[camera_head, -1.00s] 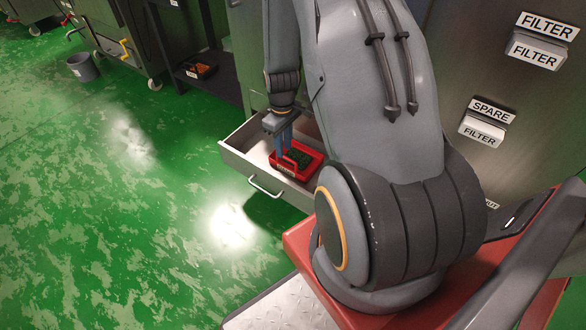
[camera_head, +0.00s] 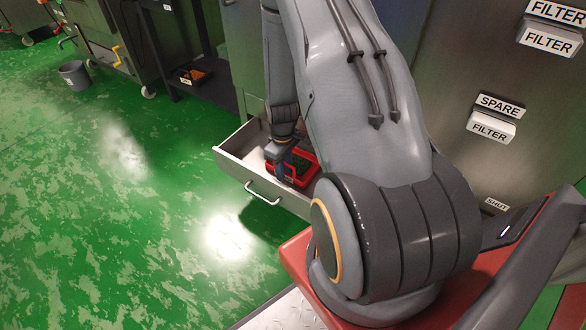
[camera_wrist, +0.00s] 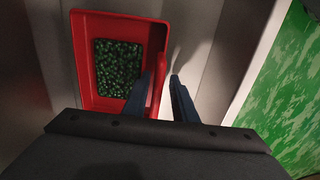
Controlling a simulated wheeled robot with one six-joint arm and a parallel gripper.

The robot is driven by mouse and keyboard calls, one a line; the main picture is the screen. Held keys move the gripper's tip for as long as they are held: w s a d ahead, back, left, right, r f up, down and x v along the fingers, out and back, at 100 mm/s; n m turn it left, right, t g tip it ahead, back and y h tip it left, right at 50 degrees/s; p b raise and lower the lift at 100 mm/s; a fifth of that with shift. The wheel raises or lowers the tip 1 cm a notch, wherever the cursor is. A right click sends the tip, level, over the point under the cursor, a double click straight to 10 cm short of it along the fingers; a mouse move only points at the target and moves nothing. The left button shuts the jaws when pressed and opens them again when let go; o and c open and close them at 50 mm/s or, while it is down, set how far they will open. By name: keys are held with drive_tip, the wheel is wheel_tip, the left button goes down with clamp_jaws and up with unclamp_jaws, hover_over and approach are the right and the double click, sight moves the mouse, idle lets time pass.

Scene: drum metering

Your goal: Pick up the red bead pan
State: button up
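The red bead pan (camera_head: 306,163) sits in an open drawer (camera_head: 232,167) in the head view. In the wrist view the pan (camera_wrist: 86,70) holds dark green beads (camera_wrist: 118,68). My gripper (camera_wrist: 163,82) is low over the pan's right side. Its blue fingers are apart, one on the pan's inner side and one outside, with the red wall or handle between them. A gap shows between the red edge and the right finger. In the head view my gripper (camera_head: 281,168) hides part of the pan's near side.
The drawer's front with its bar handle (camera_head: 263,194) stands close to the pan. Bare drawer floor lies right of the pan. A shelf (camera_head: 205,90) with a dark tray and a grey bucket (camera_head: 75,75) are farther left. The green floor is clear.

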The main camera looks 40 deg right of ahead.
clamp_jaws()
drive_tip(key=shift+r, duration=0.25)
